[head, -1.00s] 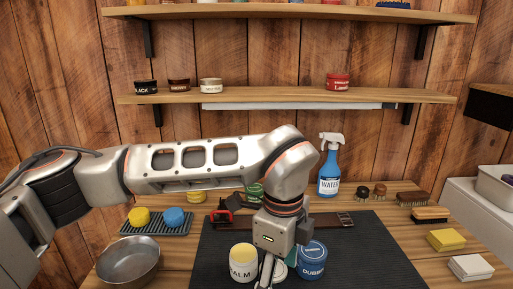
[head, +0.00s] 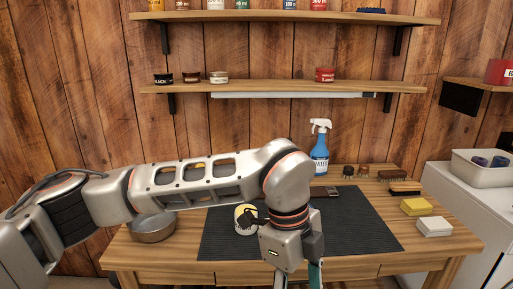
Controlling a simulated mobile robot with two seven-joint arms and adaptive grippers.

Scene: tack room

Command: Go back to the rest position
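My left arm reaches in from the left across the bench. Its gripper (head: 298,278) points down at the bench's front edge, low in the head view. A jar with a pale yellow top (head: 242,215) stands on the mat, just left of the wrist and partly covered. My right gripper is not in view.
A metal bowl (head: 152,229) stands under my forearm. A blue spray bottle (head: 320,154), brushes (head: 390,175), a yellow block (head: 416,207) and a white block (head: 434,227) line the back and right. Shelves (head: 285,87) hang behind. The mat's right part is clear.

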